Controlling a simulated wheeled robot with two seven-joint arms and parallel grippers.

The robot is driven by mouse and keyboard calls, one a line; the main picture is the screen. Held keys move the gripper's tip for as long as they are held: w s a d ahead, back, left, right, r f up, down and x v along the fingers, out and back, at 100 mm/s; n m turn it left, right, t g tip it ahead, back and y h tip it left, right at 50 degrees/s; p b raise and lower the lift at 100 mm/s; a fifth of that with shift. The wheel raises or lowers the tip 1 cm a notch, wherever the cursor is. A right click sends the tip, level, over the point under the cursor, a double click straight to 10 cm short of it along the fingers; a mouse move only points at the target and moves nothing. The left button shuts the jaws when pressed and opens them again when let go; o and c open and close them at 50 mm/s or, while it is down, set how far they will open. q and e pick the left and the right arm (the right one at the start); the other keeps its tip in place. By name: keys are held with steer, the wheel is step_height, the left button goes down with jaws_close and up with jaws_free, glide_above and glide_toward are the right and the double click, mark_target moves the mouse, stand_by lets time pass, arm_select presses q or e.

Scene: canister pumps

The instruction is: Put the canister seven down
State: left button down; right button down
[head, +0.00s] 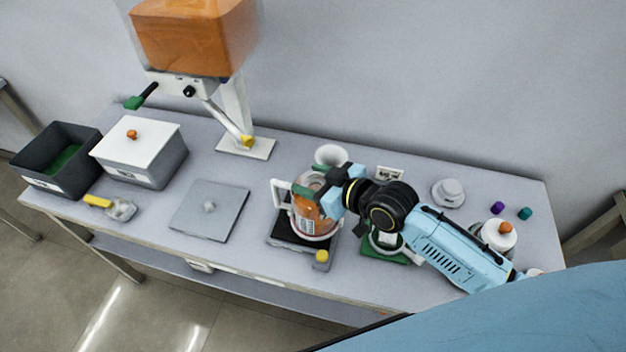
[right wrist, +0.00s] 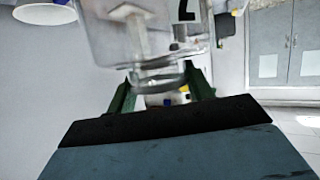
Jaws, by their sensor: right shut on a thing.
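A clear canister with orange contents (head: 308,218) stands upright at the black stand (head: 287,245) in the middle of the table. I cannot tell whether its base touches the stand. My right gripper (head: 312,190) reaches in from the right and is shut on its upper part. In the right wrist view, the green fingers (right wrist: 160,95) are around a ring on the clear canister (right wrist: 140,40). A dark mark on its label is cut off, so I cannot read it surely. My left gripper is not in view.
A second canister on a green pad (head: 372,252) stands close right, partly behind my arm. A white funnel-like piece (head: 330,156) is behind. A grey plate (head: 208,212), a white-lidded box (head: 145,165), a dark bin (head: 50,150) and an orange hopper (head: 190,40) are left.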

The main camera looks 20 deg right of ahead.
stand_by(0.3)
steer(key=c, duration=0.6)
jaws_free()
steer(key=shift+f, duration=0.15)
steer(key=shift+s+r, duration=0.1)
steer(key=shift+r, duration=0.1)
steer(key=v, duration=1.1)
steer(key=shift+s+d+r+p, duration=0.1)
steer(key=shift+s+d+p, duration=0.1)
steer(key=shift+s+p, duration=0.15)
